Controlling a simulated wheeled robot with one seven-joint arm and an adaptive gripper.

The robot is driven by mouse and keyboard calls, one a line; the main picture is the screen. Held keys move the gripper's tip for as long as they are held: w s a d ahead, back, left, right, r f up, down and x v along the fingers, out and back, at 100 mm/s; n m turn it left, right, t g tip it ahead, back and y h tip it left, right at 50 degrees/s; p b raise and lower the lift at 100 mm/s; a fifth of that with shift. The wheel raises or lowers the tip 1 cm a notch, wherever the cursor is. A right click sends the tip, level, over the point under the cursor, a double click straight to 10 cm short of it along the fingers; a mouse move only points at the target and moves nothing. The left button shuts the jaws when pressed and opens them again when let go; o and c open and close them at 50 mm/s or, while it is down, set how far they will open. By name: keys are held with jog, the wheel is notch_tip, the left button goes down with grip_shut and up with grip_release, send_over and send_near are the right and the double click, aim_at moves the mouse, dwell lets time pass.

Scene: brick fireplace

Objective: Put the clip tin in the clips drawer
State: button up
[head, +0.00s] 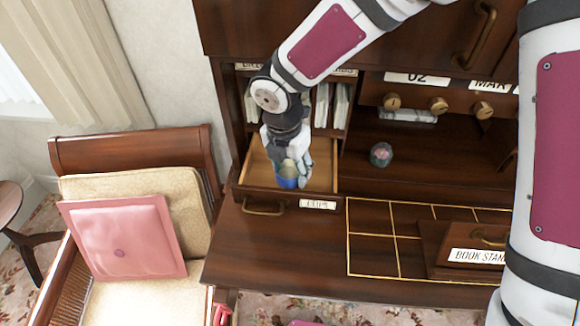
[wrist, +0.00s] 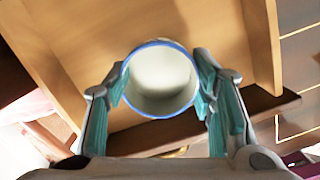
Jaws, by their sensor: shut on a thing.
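The clip tin (head: 287,181) is a small round tin, blue on the outside with a pale inside. In the wrist view the tin (wrist: 160,78) shows from above as a blue-rimmed open cup with nothing seen inside. My gripper (head: 290,165) is shut on it, one finger on each side; the fingers also show in the wrist view (wrist: 163,88). The tin is upright over or in the open drawer (head: 262,163), which has a light wood inside and a partly readable label (head: 318,204) on its front. I cannot tell whether the tin touches the drawer floor.
The desk top (head: 270,240) is bare in front of the drawer. A gold-lined grid (head: 372,250) and a box labelled "BOOK STAN" (head: 470,262) lie to the right. A patterned round paperweight (head: 381,154) stands right of the drawer.

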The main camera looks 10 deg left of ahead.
jog(key=shift+w+f, duration=0.3)
jog(key=shift+w, duration=0.05)
jog(key=shift+f, duration=0.2)
jog(key=o, duration=0.9)
jog(key=shift+s+a+r+b, duration=0.1)
jog(key=shift+s+r, duration=0.05)
jog(key=shift+r, duration=1.15)
jog(key=shift+s+a+r+b, duration=0.1)
jog(key=shift+s+r, duration=0.1)
jog(key=shift+r, duration=1.05)
jog(key=shift+s+a+r+b, duration=0.1)
jog(key=shift+s+r, duration=0.05)
jog(key=shift+r, duration=1.15)
